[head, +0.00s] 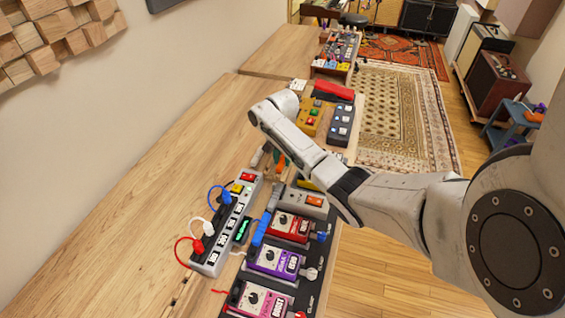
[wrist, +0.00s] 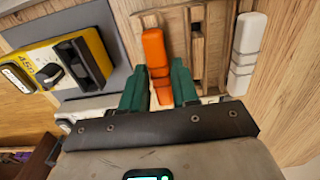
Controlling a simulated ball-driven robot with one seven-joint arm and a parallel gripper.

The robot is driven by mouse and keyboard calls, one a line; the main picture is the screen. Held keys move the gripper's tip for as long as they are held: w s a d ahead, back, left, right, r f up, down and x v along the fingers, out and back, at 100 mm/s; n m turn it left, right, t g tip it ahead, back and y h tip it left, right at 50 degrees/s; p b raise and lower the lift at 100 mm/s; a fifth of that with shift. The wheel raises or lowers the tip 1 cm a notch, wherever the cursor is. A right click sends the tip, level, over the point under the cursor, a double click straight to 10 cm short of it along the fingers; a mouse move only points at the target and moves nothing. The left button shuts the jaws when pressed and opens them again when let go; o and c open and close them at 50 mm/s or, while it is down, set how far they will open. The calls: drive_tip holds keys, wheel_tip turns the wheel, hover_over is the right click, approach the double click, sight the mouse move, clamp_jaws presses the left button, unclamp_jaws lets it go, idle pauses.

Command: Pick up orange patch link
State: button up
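The orange patch link (wrist: 154,48) lies at the wooden rack in the wrist view, its long side running away from my gripper. My gripper (wrist: 160,88) is open, with one green finger on each side of the link's near end. Whether the fingers touch it cannot be told. In the head view a small orange piece, apparently the link (head: 280,165), shows beside the power strip's far end, and my arm hides most of my gripper.
A white link (wrist: 246,45) lies to the right of the rack (wrist: 198,50). A yellow pedal (wrist: 90,55) is on the left. The white power strip (head: 227,232) with plugged cables and several pedals (head: 289,226) stand close by. The left tabletop (head: 130,220) is clear.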

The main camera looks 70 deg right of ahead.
clamp_jaws()
drive_tip(key=shift+r, duration=0.2)
